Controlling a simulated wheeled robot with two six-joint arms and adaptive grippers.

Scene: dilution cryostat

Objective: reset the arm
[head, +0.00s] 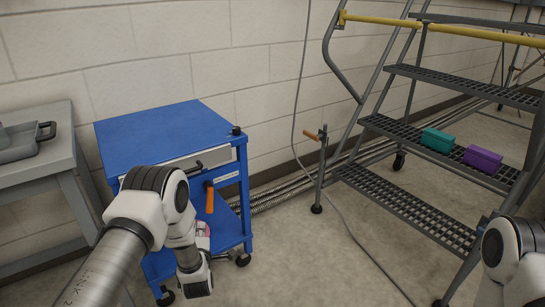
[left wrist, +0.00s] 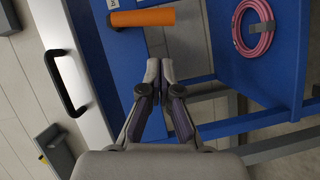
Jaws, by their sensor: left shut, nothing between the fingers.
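My left arm (head: 150,215) reaches in from the left in the head view, bent in front of a blue cart (head: 165,130). In the left wrist view my left gripper (left wrist: 160,68) is shut and empty, its fingertips together.
The cart has a drawer with a dark pull (left wrist: 65,82) and a lower shelf. A pink cable coil (left wrist: 253,28) is beside the gripper. A grey bench (head: 60,150) stands left. Stairs at right hold a green box (head: 437,140) and a purple box (head: 482,159). Floor between is mostly clear.

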